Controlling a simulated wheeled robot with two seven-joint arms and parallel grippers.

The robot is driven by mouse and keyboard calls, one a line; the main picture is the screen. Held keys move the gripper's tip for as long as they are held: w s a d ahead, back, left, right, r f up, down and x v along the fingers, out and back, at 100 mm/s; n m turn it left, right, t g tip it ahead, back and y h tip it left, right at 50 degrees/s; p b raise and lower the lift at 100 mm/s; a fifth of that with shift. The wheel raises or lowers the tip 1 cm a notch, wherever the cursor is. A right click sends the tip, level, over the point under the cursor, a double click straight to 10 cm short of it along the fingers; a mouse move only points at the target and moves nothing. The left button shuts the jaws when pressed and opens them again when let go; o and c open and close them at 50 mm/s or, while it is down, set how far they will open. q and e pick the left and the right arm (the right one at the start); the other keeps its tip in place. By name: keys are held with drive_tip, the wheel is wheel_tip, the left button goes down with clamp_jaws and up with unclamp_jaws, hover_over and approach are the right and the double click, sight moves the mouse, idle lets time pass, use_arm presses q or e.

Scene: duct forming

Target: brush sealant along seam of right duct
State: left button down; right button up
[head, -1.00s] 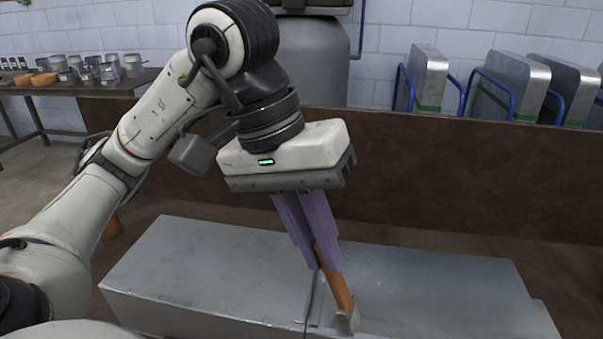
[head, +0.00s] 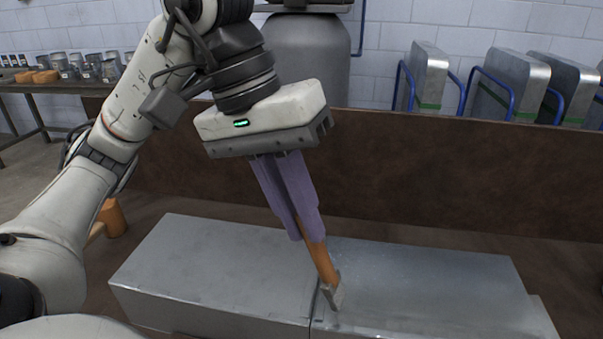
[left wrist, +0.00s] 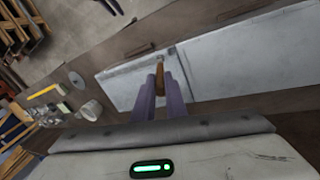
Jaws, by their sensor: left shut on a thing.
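My left gripper (head: 308,236), with purple fingers, is shut on the orange handle of a brush (head: 323,265). The brush tilts down to the right, its grey head at the seam (head: 316,308) between two grey metal ducts. The right duct (head: 430,285) and left duct (head: 205,265) lie end to end. I cannot tell whether the brush head touches metal. In the left wrist view, the brush handle (left wrist: 159,68) shows between the fingers, with a pale duct (left wrist: 245,55) beyond. My right gripper is out of view.
A tall brown board (head: 440,170) stands behind the ducts. An orange cylindrical object (head: 112,217) is left of them. Boxes with blue handles (head: 490,85) stand behind the board, and a table with cans (head: 70,88) is at the far left.

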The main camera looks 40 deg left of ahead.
use_arm(q)
drive_tip(key=shift+r+p, duration=1.25)
drive_tip(key=shift+r, duration=0.8)
drive_tip(key=shift+f, duration=0.1)
